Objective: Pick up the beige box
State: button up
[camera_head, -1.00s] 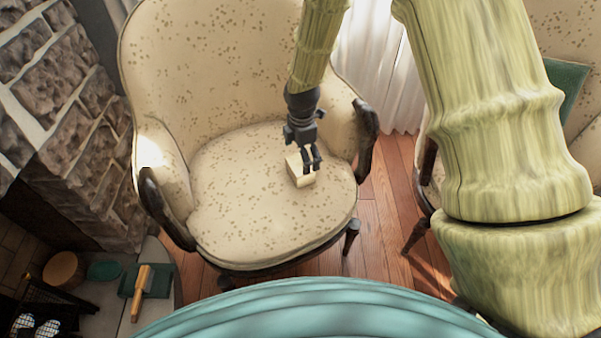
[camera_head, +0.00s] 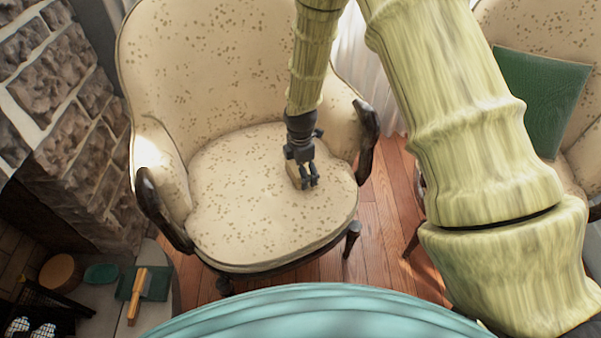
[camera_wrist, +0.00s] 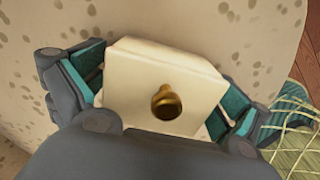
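The beige box (camera_wrist: 165,60) has a pale top with a round brass knob (camera_wrist: 167,102) on it. It sits on the seat of the cream speckled armchair (camera_head: 225,195). In the head view the box is mostly hidden behind my gripper (camera_head: 309,184), which points down at the right part of the seat. In the wrist view the fingers of my gripper (camera_wrist: 162,105) are spread wide, one on each side of the box. The gaps between the pads and the box look small, and firm contact is not clear.
The chair's dark wooden arm (camera_head: 367,140) stands close to the right of my gripper. A second chair with a green cushion (camera_head: 541,95) is at the right. A stone fireplace (camera_head: 60,110) stands at the left. The seat's left side is clear.

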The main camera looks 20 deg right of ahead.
jog(key=c, duration=0.9)
